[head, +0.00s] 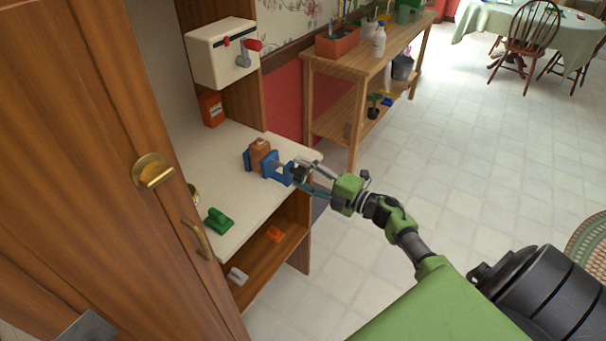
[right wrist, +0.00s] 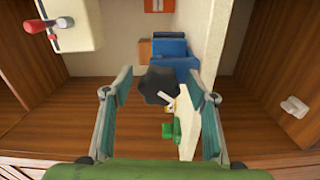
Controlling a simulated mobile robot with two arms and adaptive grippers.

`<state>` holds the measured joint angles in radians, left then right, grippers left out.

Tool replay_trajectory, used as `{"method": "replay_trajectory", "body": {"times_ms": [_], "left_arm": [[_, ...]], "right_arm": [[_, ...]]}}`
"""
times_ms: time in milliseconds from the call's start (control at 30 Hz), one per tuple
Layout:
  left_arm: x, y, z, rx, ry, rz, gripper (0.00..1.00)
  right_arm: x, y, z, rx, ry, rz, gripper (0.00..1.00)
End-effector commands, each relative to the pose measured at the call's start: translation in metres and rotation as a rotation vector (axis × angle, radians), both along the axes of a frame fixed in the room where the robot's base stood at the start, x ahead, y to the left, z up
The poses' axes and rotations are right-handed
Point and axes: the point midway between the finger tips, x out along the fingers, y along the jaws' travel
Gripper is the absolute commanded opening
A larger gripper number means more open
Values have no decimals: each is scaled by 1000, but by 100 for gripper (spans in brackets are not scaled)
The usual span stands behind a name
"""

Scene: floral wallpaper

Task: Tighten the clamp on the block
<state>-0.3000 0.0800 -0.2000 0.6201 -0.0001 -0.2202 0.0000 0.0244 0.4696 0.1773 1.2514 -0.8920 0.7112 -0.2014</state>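The blue clamp (head: 276,168) stands on the pale countertop, with a brown block (head: 258,150) between its jaws. In the right wrist view, the clamp (right wrist: 172,50) is beyond a dark lobed knob (right wrist: 158,86), with a strip of the block (right wrist: 145,48) beside it. My right gripper (head: 302,176) is at the clamp's right end. In the right wrist view its fingers (right wrist: 158,90) are spread on either side of the knob, with gaps showing on both sides. My left gripper is in neither view.
A green object (head: 217,220) lies on the countertop (head: 235,190). A white box with a red-handled crank (head: 222,52) is on the wall above. An open shelf (head: 262,262) below holds small items. A wooden door (head: 110,170) fills the left.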

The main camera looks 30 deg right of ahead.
Motion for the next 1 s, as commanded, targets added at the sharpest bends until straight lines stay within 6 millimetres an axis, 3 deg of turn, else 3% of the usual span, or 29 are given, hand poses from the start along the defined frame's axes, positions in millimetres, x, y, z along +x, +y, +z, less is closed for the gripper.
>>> {"method": "replay_trajectory", "body": {"times_ms": [367,800,1000], "left_arm": [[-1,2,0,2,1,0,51],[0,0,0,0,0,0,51],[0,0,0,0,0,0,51]], "right_arm": [[-7,-2,-1,-1,0,1,52],[-85,-35,-2,0,3,0,52],[-107,-44,-1,-2,1,0,52]]}}
